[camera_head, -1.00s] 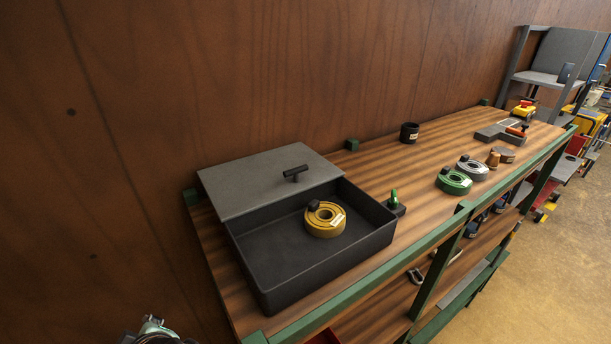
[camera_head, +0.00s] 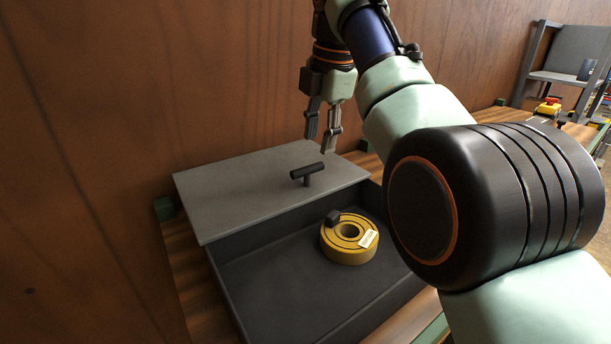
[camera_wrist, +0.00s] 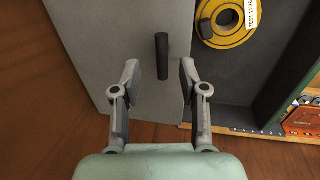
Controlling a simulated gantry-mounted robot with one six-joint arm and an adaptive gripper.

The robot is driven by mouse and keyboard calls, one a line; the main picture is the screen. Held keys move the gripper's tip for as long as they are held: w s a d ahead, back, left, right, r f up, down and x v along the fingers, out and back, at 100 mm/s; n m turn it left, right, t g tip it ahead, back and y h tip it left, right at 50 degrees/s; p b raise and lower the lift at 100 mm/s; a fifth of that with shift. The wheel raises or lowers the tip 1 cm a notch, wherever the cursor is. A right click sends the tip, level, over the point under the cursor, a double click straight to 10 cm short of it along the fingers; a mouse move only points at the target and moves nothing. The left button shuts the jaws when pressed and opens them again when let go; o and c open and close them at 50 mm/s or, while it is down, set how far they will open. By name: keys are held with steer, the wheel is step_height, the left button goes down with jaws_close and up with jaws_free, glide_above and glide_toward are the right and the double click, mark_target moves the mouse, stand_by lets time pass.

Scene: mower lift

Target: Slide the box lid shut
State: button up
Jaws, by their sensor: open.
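The grey box lid (camera_head: 235,190) lies over the back part of the dark box (camera_head: 270,285), whose front part is open. A black T-shaped handle (camera_head: 307,174) stands on the lid near its open-side edge. My gripper (camera_head: 322,145) is above the lid, fingers pointing down, open and empty. In the wrist view the lid (camera_wrist: 85,45) fills the left, and the handle (camera_wrist: 161,57) shows ahead, between and beyond the fingertips (camera_wrist: 158,75). I see no contact with the handle. My arm hides the right end of the box in the head view.
A yellow tape roll (camera_head: 348,240) with a white label lies inside the open part of the box; it also shows in the wrist view (camera_wrist: 228,20). A wooden wall (camera_head: 120,80) rises close behind the lid. Other shelf items are mostly hidden behind my arm.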

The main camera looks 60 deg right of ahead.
mark_target(316, 164)
steer(key=f+b, duration=0.1)
steer(key=f, duration=0.1)
steer(key=f+b, duration=0.2)
steer(key=f, duration=0.1)
steer(key=w+f+b, duration=0.1)
steer(key=f, duration=0.2)
steer(key=shift+d+b, duration=0.25)
steer(key=shift+b, duration=0.15)
steer(key=shift+r, duration=0.15)
jaws_close()
